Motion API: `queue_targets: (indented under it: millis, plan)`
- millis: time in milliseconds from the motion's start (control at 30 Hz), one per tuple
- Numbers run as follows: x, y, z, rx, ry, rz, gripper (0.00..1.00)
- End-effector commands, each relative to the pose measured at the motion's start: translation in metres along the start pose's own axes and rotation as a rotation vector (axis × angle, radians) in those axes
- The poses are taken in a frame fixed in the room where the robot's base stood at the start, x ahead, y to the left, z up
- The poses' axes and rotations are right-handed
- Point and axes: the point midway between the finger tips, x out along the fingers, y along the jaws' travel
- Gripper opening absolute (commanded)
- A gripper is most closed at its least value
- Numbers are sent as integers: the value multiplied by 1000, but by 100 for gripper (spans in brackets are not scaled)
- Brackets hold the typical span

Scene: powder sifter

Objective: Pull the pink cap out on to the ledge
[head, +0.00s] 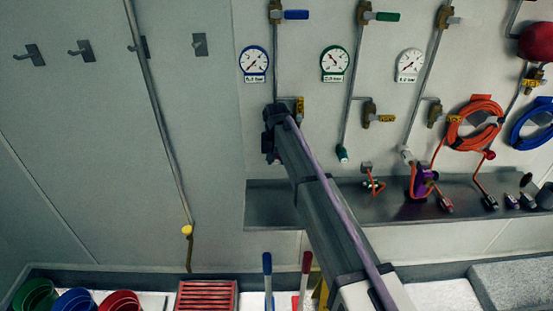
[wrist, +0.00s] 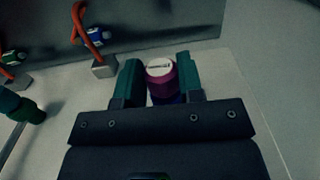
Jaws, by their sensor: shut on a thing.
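The pink cap (wrist: 160,82) shows in the wrist view as a magenta cylinder with a pale, marked end face. It sits between the two teal fingers of my gripper (wrist: 159,80), which is shut on it. A dark blue part (wrist: 166,99) shows just behind the cap; I cannot tell whether they are joined or apart.
A green fitting (wrist: 30,108) and a tethered blue cap (wrist: 96,34) are to the left in the wrist view. A purple item (head: 421,184) and several tethered caps occupy the ledge's right side. The ledge's left end is clear.

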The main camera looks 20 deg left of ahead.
Motion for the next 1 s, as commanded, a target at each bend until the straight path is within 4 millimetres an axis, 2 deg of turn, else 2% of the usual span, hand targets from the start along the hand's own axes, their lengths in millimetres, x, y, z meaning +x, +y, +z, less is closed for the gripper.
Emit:
queue_targets:
  millis: [33, 267, 667, 1000]
  plan:
    - [0, 0, 0, 0, 0, 0, 22]
    - [0, 0, 0, 0, 0, 0, 0]
    - [0, 0, 3, 0, 0, 0, 0]
    - [0, 0, 24, 0, 0, 0, 0]
